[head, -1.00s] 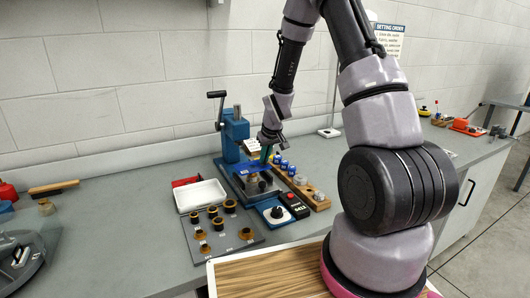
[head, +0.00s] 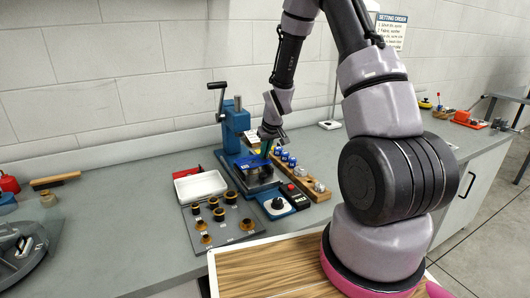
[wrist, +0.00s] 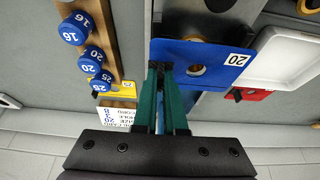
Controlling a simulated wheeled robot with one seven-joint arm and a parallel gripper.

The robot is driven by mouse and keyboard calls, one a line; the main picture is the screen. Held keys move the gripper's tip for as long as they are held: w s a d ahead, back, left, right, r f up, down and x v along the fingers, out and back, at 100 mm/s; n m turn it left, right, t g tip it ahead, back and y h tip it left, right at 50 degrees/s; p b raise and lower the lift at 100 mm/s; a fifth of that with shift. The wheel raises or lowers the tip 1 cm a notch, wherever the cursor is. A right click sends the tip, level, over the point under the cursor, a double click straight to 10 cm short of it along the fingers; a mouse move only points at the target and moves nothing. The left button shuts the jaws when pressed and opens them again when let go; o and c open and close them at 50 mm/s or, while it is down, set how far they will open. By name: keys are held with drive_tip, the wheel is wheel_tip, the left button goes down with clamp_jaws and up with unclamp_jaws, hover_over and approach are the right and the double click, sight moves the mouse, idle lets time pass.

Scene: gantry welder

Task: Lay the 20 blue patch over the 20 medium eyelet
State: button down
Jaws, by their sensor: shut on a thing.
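The blue patch (wrist: 222,56), labelled 20 and with a round hole, shows in the wrist view just beyond my fingertips. My gripper (wrist: 160,68) is shut on its edge. In the head view the patch (head: 250,160) is level above the base of the blue press, and my gripper (head: 266,149) is at its right edge. Through the hole a tan and metallic round part shows; I cannot tell whether it is the medium eyelet. Whether the patch touches what is below is hidden.
The blue lever press (head: 235,125) stands close behind the patch. A white tray (head: 200,186) is left, and a dark board (head: 222,225) with several black and brass pieces is in front. A wooden rack (head: 316,191) with blue-capped pieces is right.

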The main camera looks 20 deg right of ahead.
drive_tip(key=shift+f, duration=0.95)
drive_tip(key=c, duration=0.9)
unclamp_jaws()
drive_tip(key=shift+r, duration=0.1)
drive_tip(key=s+d+r+m, duration=0.1)
drive_tip(key=s+r, duration=0.3)
drive_tip(key=r, duration=0.5)
drive_tip(key=s+r+m+t, duration=0.1)
drive_tip(key=s+r, duration=0.3)
drive_tip(key=r, duration=0.5)
drive_tip(key=s+d+r+m, duration=0.1)
drive_tip(key=s+r, duration=0.4)
drive_tip(key=r, duration=0.4)
drive_tip(key=shift+s+a+r+m+t+y, duration=0.2)
drive_tip(key=shift+s+r+m, duration=0.35)
drive_tip(key=shift+s+r, duration=1.75)
drive_tip(key=shift+s+a+r+m+t+y, duration=0.35)
drive_tip(key=shift+s+r, duration=0.95)
drive_tip(key=shift+s, duration=1.95)
drive_tip(key=shift+s+d+r+m+t+y, duration=0.2)
drive_tip(key=shift+s+r+m, duration=0.6)
drive_tip(key=shift+s+r, duration=1.5)
drive_tip(key=shift+s+a+f, duration=0.15)
drive_tip(key=shift+s+f, duration=0.3)
drive_tip(key=shift+f, duration=0.05)
